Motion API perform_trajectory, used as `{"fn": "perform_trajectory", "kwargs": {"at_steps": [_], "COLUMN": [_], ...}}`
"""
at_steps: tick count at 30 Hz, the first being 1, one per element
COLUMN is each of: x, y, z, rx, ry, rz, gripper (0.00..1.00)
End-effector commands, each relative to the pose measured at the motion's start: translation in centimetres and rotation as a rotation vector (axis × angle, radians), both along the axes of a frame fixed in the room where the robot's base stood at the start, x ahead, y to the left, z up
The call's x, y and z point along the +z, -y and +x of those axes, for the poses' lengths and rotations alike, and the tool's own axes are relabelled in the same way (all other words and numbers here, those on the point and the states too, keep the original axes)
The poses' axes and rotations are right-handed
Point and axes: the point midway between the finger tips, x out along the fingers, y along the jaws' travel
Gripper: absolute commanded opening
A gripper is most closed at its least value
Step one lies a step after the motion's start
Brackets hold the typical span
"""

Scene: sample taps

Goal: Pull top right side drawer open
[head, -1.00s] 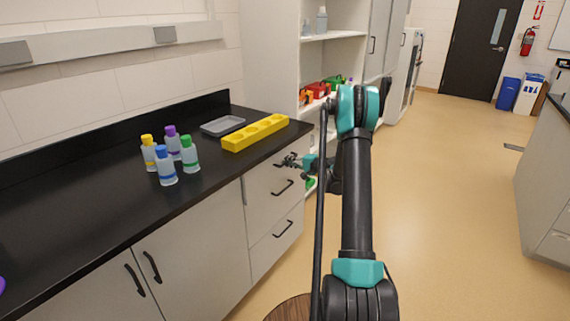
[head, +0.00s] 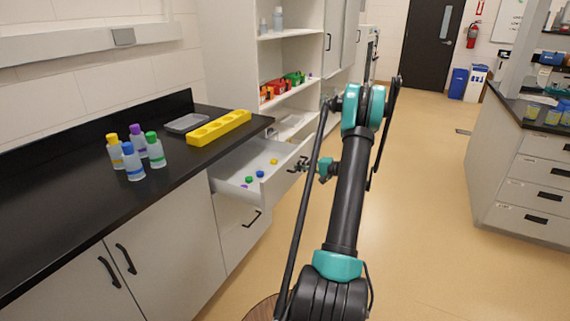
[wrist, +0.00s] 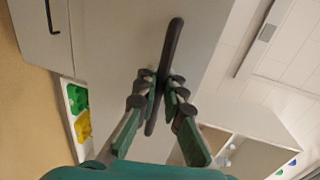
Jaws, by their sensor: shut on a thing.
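The top right drawer (head: 245,170) under the black counter stands pulled out, and its inside shows in the head view. Several small coloured caps (head: 260,174) lie in it. My gripper (head: 303,167) is at the drawer's front, small and partly blurred against its dark handle. In the wrist view the black bar handle (wrist: 172,45) crosses the pale drawer front (wrist: 115,50). My gripper's two fingers (wrist: 163,88) are closed on the handle from both sides.
A yellow rack (head: 218,128), a grey tray (head: 187,123) and several capped bottles (head: 133,160) stand on the counter. The lower drawer (head: 243,235) is shut. Shelves with coloured bins (head: 282,88) stand behind. The floor (head: 420,200) to the right is clear.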

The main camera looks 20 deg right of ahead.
Motion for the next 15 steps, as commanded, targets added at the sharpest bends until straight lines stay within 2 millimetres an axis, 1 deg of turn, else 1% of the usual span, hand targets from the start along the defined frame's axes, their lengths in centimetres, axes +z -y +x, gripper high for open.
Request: {"fn": "perform_trajectory", "kwargs": {"at_steps": [1,6,12,15], "x": [0.0,0.0,0.0,0.0], "y": [1.1,3.4,5.2,5.6], "z": [-0.9,-3.3,-5.1,-5.6], "rx": [-0.005,-0.003,-0.002,0.000], "ry": [-0.001,0.000,0.000,-0.001], "rz": [-0.001,-0.001,-0.001,-0.001], "gripper": [0.00,0.00,0.00,0.00]}}
